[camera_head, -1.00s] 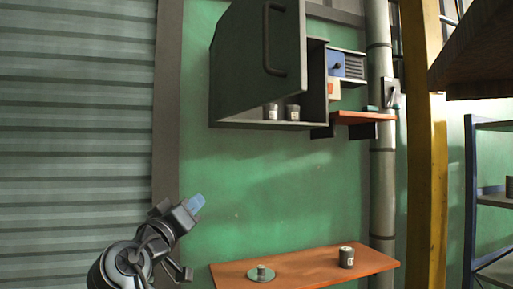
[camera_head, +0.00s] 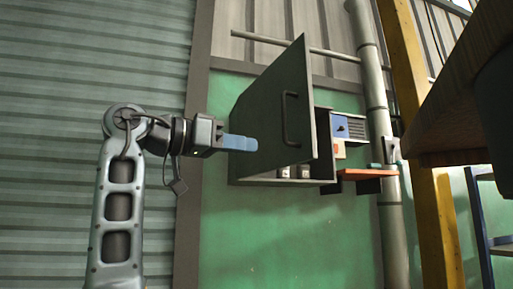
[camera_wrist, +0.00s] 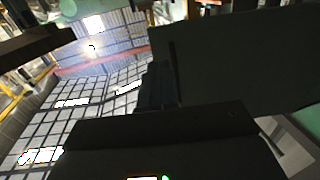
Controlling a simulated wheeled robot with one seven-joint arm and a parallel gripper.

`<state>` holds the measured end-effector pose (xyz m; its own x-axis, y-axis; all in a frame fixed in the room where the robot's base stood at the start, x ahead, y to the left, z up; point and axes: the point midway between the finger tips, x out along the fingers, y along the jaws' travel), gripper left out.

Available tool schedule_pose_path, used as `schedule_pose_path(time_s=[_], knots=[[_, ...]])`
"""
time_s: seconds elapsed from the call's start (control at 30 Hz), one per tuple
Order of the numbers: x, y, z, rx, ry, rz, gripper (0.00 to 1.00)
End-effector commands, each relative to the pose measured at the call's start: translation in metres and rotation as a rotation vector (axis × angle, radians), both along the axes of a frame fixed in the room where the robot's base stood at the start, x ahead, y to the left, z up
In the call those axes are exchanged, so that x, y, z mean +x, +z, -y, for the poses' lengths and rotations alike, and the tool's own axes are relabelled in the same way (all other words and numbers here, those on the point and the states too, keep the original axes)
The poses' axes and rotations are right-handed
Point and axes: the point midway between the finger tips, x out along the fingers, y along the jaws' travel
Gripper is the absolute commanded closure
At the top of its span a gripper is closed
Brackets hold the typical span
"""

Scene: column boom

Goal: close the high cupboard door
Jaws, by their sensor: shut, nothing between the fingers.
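The high cupboard door (camera_head: 272,118) is a dark grey panel standing open, swung out from the cupboard (camera_head: 323,150) on the green wall. Its dark bar handle (camera_head: 290,118) is on the face turned to me. My gripper (camera_head: 240,143) is shut and empty, its blue fingers level and pointing right at the left part of the door. I cannot tell whether the tips touch it. In the wrist view, a large dark panel, apparently the door (camera_wrist: 235,60), fills the upper right beside my dark gripper fingers (camera_wrist: 155,88).
Two small jars (camera_head: 304,172) stand on the cupboard floor. Right of it are a blue box (camera_head: 339,127), an orange shelf (camera_head: 365,174), a grey pipe (camera_head: 372,80) and a yellow post (camera_head: 432,200). A dark wooden overhang (camera_head: 450,110) fills the upper right.

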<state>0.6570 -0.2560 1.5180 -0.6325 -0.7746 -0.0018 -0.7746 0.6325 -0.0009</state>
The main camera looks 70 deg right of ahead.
Motion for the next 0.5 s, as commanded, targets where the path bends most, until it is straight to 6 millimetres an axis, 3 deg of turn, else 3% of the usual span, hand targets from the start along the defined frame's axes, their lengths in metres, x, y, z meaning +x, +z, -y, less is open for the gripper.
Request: schedule_pose_path(time_s=[0.5], knots=[[-0.061,0.002,0.075,0.0,-0.001,-0.001,1.0]])
